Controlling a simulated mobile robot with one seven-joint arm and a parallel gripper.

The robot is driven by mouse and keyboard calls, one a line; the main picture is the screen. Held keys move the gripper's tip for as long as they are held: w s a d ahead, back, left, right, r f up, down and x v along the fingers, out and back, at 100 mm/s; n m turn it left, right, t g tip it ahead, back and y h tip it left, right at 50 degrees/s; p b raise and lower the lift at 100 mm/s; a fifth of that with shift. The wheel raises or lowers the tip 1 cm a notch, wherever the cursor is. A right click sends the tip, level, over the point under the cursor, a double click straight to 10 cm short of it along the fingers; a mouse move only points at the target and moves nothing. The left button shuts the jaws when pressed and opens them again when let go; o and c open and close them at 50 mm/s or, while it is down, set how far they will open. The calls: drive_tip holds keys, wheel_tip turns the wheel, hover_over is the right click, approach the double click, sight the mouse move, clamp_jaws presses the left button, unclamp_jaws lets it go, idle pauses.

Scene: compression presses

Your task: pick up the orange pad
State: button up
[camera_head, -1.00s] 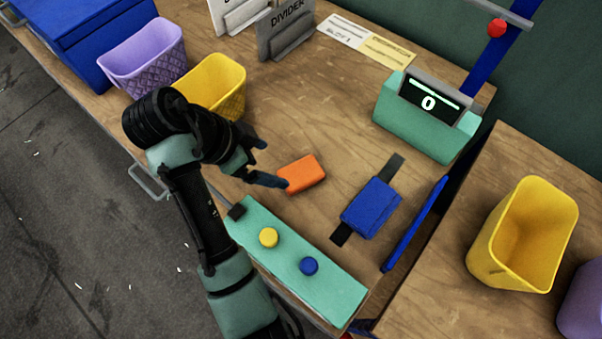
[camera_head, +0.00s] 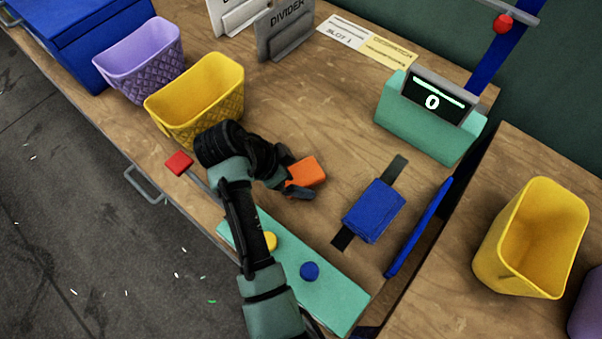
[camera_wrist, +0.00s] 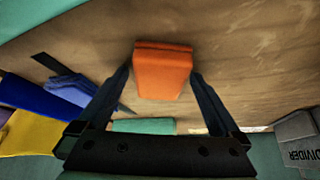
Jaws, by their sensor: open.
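The orange pad (camera_head: 307,171) lies on the wooden table, left of the blue pad on its dark strip. My gripper (camera_head: 297,180) is low at the pad's near left side, and its fingers hide part of the pad. In the wrist view the orange pad (camera_wrist: 163,70) sits between the tips of my two open fingers (camera_wrist: 161,80), with a small gap visible on each side. I cannot tell whether either finger touches it.
A blue pad (camera_head: 374,211) lies to the right. A teal panel (camera_head: 335,290) with yellow and blue buttons is in front. A yellow basket (camera_head: 180,112) stands behind my arm at left. A red block (camera_head: 178,163) is near the table edge. A teal display box (camera_head: 425,128) stands behind.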

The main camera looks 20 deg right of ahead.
sight(295, 176)
drive_tip(key=shift+c, duration=0.3)
drive_tip(key=c, duration=1.3)
wheel_tip(295, 176, up, 10)
drive_tip(key=shift+r+p, duration=0.1)
drive_tip(key=shift+p, duration=0.2)
drive_tip(key=shift+c, duration=0.2)
